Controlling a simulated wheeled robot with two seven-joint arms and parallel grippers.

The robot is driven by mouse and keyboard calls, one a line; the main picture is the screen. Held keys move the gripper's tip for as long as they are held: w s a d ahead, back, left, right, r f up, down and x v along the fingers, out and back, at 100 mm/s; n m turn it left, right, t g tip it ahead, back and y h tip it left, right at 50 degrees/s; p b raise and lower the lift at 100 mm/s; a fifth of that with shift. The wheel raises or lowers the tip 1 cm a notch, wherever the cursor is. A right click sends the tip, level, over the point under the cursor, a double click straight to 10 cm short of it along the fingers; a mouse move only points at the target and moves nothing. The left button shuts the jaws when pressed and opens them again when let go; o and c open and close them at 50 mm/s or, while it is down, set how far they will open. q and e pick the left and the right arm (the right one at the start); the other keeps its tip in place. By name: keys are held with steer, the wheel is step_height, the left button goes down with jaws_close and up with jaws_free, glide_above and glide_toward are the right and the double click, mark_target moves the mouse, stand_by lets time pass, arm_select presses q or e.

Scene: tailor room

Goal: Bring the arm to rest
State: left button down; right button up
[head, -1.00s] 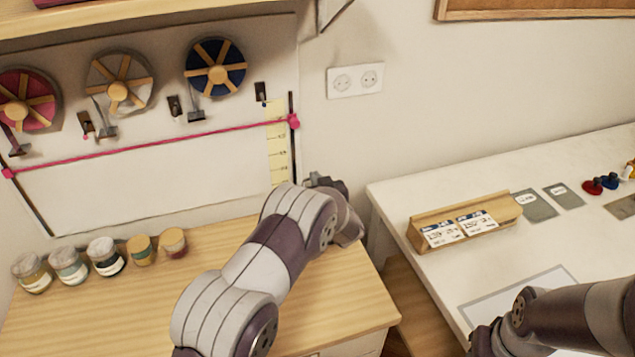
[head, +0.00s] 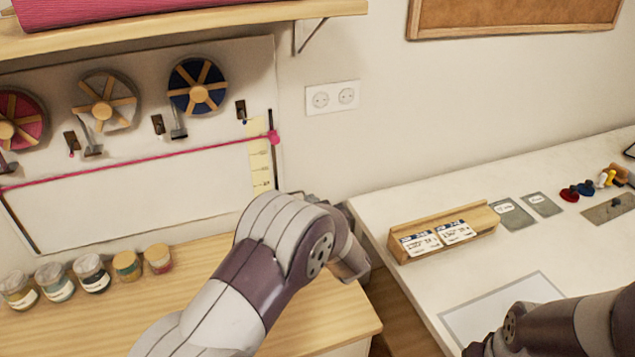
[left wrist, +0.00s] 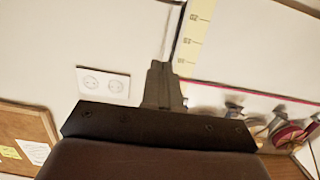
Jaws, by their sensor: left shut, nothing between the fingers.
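My left arm (head: 262,275) reaches from the bottom of the head view over the wooden tabletop, bent at its upper joint. Its gripper is mostly hidden behind the arm there. In the left wrist view, my left gripper (left wrist: 159,68) has its fingers together with nothing between them, in front of the pale wall. My right arm (head: 570,325) enters at the lower right, over the white table. Its fingers do not show.
The wooden tabletop (head: 230,257) holds several small jars at its left. The white table (head: 400,285) bears a wooden card holder (head: 478,222). A shelf (head: 170,22) overhangs at the upper left.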

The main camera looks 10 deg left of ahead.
arm_select(q)
steer(key=d+f+m+g+h, duration=0.2)
steer(key=d+f+h, duration=0.2)
steer(key=f+h, duration=0.15)
steer(key=s+d+f+m+g+h, duration=0.2)
steer(key=s+f+g, duration=0.1)
steer(key=s, duration=0.4)
steer(key=s+d+f+m+g+h, duration=0.2)
steer(key=s+g+h, duration=0.1)
steer(key=s, duration=0.3)
steer(key=s+a+r+g, duration=0.2)
steer(key=s+a, duration=0.2)
steer(key=s, duration=0.5)
steer(key=s+a+r+m+g+y, duration=0.1)
steer(key=s+a+r+g, duration=0.1)
steer(key=s+a, duration=0.3)
steer(key=s+r, duration=0.1)
steer(key=s, duration=0.3)
steer(key=shift+a+r, duration=0.15)
steer(key=shift+r, duration=0.2)
arm_select(e)
steer(key=shift+w, duration=0.1)
arm_select(q)
steer(key=shift+w+y, duration=0.1)
steer(key=shift+y, duration=0.15)
